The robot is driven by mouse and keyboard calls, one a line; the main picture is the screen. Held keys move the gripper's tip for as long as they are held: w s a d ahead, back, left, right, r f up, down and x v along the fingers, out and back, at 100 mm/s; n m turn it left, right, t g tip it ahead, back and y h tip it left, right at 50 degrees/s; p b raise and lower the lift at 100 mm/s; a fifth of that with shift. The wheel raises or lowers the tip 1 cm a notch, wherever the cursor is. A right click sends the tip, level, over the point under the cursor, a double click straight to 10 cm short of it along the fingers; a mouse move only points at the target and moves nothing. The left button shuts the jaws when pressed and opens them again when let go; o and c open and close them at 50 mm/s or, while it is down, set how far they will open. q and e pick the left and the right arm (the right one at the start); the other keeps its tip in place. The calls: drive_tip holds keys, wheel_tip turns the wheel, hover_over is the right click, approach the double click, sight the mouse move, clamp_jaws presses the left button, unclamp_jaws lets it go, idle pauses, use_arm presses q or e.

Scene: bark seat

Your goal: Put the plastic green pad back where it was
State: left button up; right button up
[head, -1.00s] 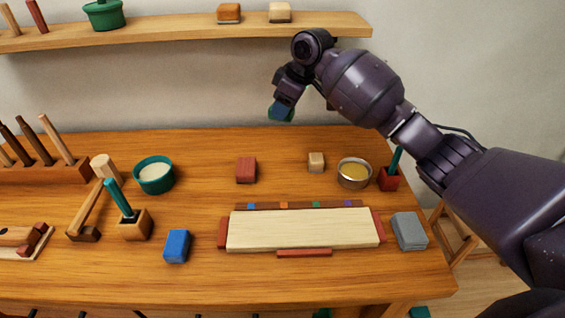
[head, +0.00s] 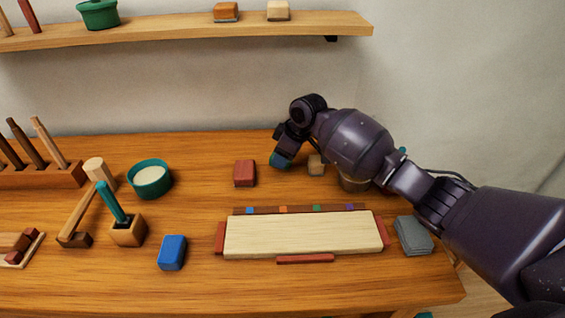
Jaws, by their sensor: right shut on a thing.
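My right gripper (head: 283,150) reaches in from the right over the back of the table and points down. It is shut on the green pad (head: 280,161), a small teal-green block of which only the lower part shows below the fingers. The pad is between the red block (head: 245,173) and the small beige block (head: 316,165), at the back of the table. I cannot tell whether it touches the tabletop. My left gripper is not in view.
The wooden board (head: 300,235) with red end pieces lies in front. A blue block (head: 172,252) and a grey pad (head: 413,235) lie on either side. A teal bowl (head: 150,180) stands left. The shelf (head: 180,30) is above.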

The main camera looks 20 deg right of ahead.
wheel_tip(320, 180, down, 2)
drive_tip(key=shift+f, duration=0.25)
drive_tip(key=shift+f, duration=0.15)
drive_tip(key=o, duration=0.8)
drive_tip(key=shift+o, duration=0.2)
